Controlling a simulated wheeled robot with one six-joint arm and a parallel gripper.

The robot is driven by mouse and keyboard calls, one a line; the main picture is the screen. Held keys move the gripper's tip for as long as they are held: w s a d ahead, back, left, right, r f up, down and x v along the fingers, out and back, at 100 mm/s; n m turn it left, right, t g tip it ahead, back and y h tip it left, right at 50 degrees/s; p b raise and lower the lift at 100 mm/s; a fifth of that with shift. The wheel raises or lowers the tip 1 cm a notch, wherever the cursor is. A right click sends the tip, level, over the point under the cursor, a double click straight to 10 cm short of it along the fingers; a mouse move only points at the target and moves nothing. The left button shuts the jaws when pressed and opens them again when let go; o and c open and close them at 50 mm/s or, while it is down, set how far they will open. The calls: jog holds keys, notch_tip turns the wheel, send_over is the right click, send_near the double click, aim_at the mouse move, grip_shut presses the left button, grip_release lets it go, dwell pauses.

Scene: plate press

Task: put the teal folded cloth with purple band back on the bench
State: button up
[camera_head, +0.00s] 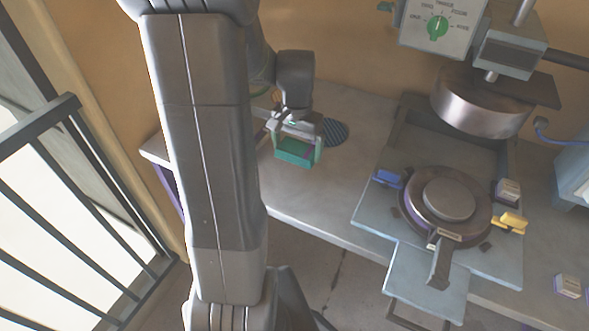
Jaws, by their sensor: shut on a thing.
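The teal folded cloth (291,154) with a purple band near its right end is held in my gripper (296,147). My gripper is shut on it, with one finger showing at each side. My arm hides part of the bench's left end.
A striped dark blue round mat (335,132) lies just behind the gripper. The press (480,105) stands to the right, with a round plate (449,198), a blue block (388,178) and a yellow block (513,222). Small white boxes (568,285) sit at right. A railing (85,190) stands left.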

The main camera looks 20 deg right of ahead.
aim_at(297, 175)
notch_tip(297, 175, down, 7)
jog(key=shift+f, duration=0.15)
dwell(0.4)
jog(key=shift+f+b, duration=0.2)
jog(key=shift+b, duration=0.1)
jog(key=o, duration=0.7)
jog(key=shift+c, duration=0.2)
jog(key=shift+r, duration=0.15)
notch_tip(297, 175, up, 12)
jog(key=shift+r+p, duration=0.1)
jog(key=shift+p, duration=0.5)
